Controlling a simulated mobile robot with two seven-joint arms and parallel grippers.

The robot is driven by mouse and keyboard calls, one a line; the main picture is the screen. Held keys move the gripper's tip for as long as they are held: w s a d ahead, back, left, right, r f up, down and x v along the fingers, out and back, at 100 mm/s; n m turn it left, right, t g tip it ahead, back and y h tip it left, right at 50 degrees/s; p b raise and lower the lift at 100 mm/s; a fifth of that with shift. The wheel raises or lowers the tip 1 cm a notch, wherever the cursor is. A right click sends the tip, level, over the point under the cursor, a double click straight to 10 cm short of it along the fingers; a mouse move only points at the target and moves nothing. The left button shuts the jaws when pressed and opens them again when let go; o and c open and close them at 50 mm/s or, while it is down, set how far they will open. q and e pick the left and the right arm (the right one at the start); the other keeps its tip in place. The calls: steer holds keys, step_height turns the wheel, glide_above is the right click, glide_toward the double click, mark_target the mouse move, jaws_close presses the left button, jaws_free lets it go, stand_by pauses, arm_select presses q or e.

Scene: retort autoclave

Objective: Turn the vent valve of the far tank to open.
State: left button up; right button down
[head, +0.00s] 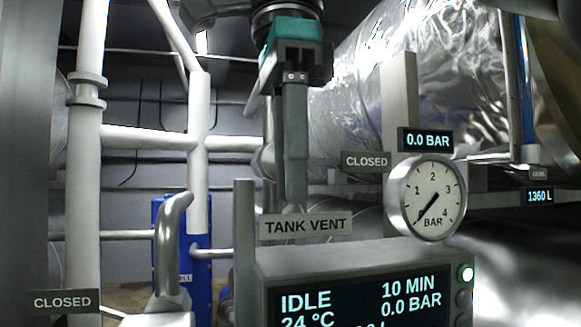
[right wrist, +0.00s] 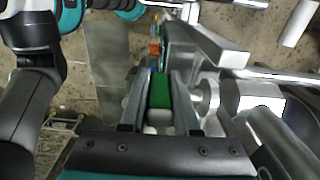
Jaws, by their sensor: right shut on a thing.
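My right gripper (head: 293,198) reaches straight down from the top of the head view, just above the TANK VENT label (head: 305,225). In the right wrist view the two fingers (right wrist: 158,118) are shut on a green handle piece (right wrist: 160,90), which lies between them. In the head view that handle is hidden by the gripper. A CLOSED label (head: 366,161) stands just right of the fingers. A large foil-wrapped tank (head: 400,85) fills the upper right. My left gripper is not in view.
A dial gauge (head: 433,190) stands close right of the fingers, under a 0.0 BAR readout (head: 427,140). A control panel (head: 355,295) showing IDLE is below. White pipes (head: 90,150) and another CLOSED label (head: 62,301) are at the left.

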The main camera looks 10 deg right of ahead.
steer(key=shift+r, duration=0.15)
steer(key=c, duration=0.6)
jaws_free()
steer(key=shift+c, duration=0.2)
steer(key=shift+a+y, duration=0.15)
steer(key=shift+y, duration=1.45)
steer(key=shift+a+y, duration=0.15)
steer(key=shift+y, duration=1.85)
